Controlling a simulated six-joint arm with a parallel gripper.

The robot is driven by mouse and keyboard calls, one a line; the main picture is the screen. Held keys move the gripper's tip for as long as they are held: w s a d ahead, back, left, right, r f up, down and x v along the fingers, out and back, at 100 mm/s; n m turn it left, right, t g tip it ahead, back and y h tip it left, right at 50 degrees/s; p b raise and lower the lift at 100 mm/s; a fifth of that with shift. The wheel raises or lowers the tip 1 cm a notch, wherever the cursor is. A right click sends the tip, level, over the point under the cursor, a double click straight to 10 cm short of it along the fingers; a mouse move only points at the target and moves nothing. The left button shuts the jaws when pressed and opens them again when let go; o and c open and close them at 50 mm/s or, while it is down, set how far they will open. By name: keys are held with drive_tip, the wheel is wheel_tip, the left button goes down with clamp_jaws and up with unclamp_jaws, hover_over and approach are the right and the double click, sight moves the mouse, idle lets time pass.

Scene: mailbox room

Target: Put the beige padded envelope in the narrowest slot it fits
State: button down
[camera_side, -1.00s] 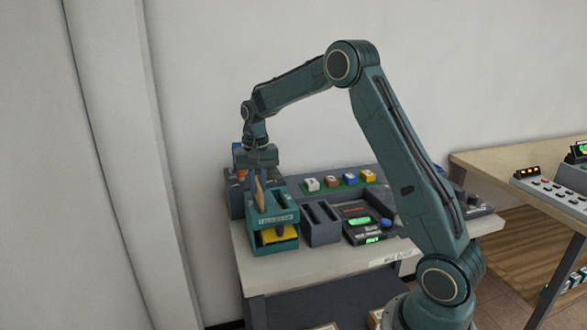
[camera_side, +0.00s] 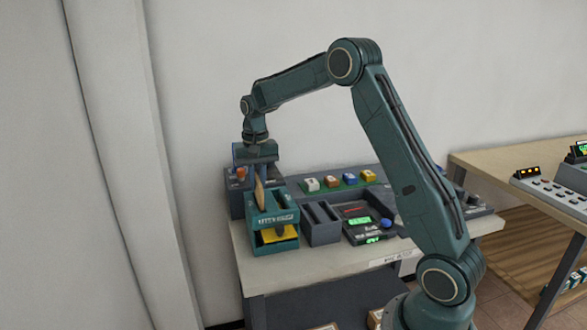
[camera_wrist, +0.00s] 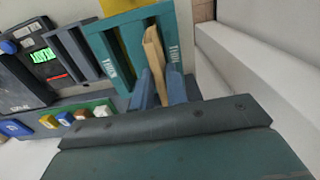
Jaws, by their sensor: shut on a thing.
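The beige padded envelope (camera_wrist: 154,62) is a thin, upright tan packet, and it also shows edge-on in the side view (camera_side: 260,194). My gripper (camera_wrist: 163,88) is shut on its edge, one blue-grey finger on each side. The envelope stands over the top of a teal slotted box (camera_wrist: 112,72) with white lettering, on the left of the table in the side view (camera_side: 284,217). In the wrist view the envelope lies along one of the box's openings. I cannot tell how deep it goes in.
A dark grey two-slot box (camera_side: 321,224) stands right of the teal box. Beyond it is a black device with green displays (camera_side: 369,220). Several coloured blocks (camera_side: 340,180) line the back. A yellow piece (camera_side: 279,233) shows in the teal box's front.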

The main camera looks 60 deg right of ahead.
drive_tip(key=shift+r, duration=0.85)
drive_tip(key=s+d+r, duration=0.3)
drive_tip(key=s+d, duration=0.1)
drive_tip(key=shift+s+d+r, duration=0.15)
drive_tip(key=shift+f, duration=2.05)
drive_tip(key=shift+f, duration=1.6)
idle(0.5)
